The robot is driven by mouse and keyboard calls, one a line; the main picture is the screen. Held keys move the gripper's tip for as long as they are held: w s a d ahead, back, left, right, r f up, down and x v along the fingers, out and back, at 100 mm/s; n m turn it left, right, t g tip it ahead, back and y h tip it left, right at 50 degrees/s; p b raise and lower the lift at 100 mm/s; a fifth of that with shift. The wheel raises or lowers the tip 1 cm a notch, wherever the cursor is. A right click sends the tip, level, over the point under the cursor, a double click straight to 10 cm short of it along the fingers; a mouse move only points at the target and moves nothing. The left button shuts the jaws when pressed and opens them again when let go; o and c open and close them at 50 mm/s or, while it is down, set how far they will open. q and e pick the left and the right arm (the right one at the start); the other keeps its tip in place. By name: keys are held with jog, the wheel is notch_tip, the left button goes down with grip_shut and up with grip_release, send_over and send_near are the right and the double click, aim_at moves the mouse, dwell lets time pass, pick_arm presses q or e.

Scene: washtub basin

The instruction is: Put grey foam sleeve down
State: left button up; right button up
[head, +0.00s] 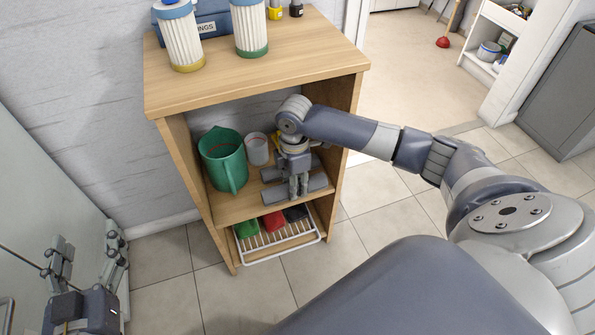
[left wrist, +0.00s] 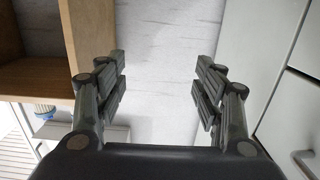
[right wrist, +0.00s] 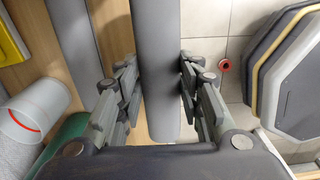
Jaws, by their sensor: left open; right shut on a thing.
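A grey foam sleeve (head: 275,195) lies level at the front of the cabinet's middle shelf (head: 235,208). My right gripper (head: 298,188) reaches in from above and is shut on this sleeve. In the right wrist view the sleeve (right wrist: 158,75) runs between the fingers of the right gripper (right wrist: 160,85). A second grey sleeve (head: 270,174) lies behind it, apart from it; it also shows in the right wrist view (right wrist: 76,45). Whether the held sleeve touches the shelf is hard to tell. My left gripper (head: 88,252) is open and empty, near the wall; it also shows in the left wrist view (left wrist: 160,85).
A green jug (head: 222,160) and a pale cup (head: 257,149) stand left of the sleeves on the shelf. A white rack (head: 278,246) with green, red and dark items is below. Pleated filters (head: 250,28) stand on the cabinet top (head: 290,58). Cabinet sides bound the shelf.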

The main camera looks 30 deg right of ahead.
jog(key=w+d, duration=0.1)
jog(key=w+d+b, duration=0.1)
jog(key=w, duration=0.1)
jog(key=shift+d+f, duration=0.2)
jog(key=shift+d, duration=0.15)
jog(key=f+b, duration=0.2)
jog(key=f, duration=0.1)
jog(key=shift+w+d+f, duration=0.15)
jog(key=shift+d, duration=0.05)
jog(key=shift+f, duration=0.1)
pick_arm(q)
jog(key=s+r+t+h, duration=0.2)
jog(key=s+r+t, duration=0.1)
jog(key=r, duration=0.4)
jog(key=s+r+t+h, duration=0.1)
jog(key=s+r+t, duration=0.1)
jog(key=r+t, duration=0.4)
notch_tip(320, 180, up, 2)
jog(key=shift+s+d+r+t+h, duration=0.15)
jog(key=shift+s+d+t+h, duration=0.15)
jog(key=shift+s+h, duration=0.1)
pick_arm(e)
jog(key=shift+f, duration=0.15)
jog(key=o, duration=0.7)
pick_arm(q)
jog(key=shift+w+f, duration=0.2)
